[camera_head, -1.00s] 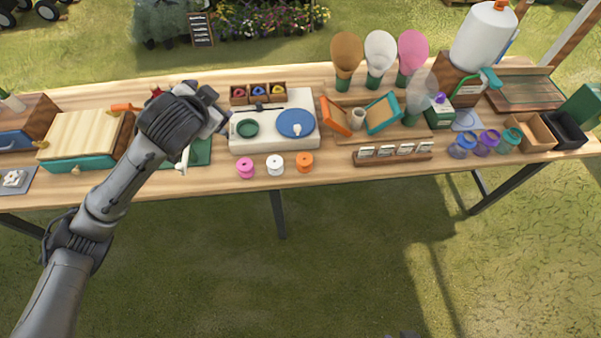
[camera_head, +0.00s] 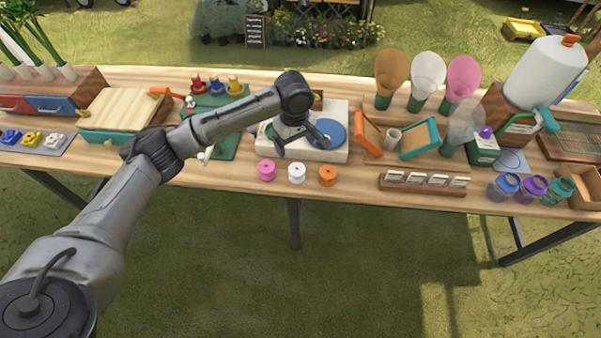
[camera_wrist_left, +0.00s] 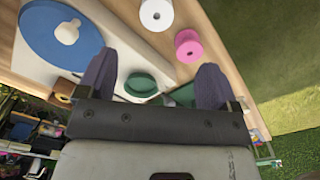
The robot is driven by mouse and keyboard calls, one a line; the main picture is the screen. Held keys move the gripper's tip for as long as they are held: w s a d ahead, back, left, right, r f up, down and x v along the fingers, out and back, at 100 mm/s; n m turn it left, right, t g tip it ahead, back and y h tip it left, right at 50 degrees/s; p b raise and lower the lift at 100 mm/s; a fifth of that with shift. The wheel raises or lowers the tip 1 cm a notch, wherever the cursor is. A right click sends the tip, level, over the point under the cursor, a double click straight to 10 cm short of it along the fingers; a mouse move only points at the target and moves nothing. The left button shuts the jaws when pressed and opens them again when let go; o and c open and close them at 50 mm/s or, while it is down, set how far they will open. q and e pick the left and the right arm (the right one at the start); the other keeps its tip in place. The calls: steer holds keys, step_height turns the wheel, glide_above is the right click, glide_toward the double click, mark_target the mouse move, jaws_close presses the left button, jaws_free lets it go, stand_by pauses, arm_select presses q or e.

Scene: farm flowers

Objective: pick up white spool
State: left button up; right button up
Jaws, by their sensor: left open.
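The white spool (camera_head: 297,173) stands upright on the wooden table near its front edge, between a pink spool (camera_head: 266,171) and an orange spool (camera_head: 327,175). My left gripper (camera_head: 303,147) is open and empty, above the white board just behind the white spool. In the left wrist view the white spool (camera_wrist_left: 156,14) is at the top edge, partly cut off, beyond the open fingers (camera_wrist_left: 155,88). The pink spool (camera_wrist_left: 188,46) is right of it there. My right gripper does not show.
The white board (camera_head: 335,155) carries a blue disc (camera_head: 327,133) and, in the wrist view, a green dish (camera_wrist_left: 141,84). Tilted orange and teal frames stand to the right, with a seed-packet rack (camera_head: 423,183) in front. The table's front edge is clear before the spools.

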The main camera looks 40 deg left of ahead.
mark_target(297, 169)
arm_select(q)
steer(key=shift+n, duration=0.7)
step_height(297, 169, down, 9)
steer(key=shift+w+r+b, duration=0.1)
steer(key=shift+r+b, duration=0.05)
steer(key=shift+b, duration=1)
step_height(297, 169, down, 4)
steer(key=shift+w+f+b, duration=0.1)
steer(key=shift+w+b, duration=0.05)
steer(key=shift+b, duration=0.85)
steer(key=shift+f, duration=0.5)
steer(key=shift+r, duration=0.1)
steer(key=c, duration=1)
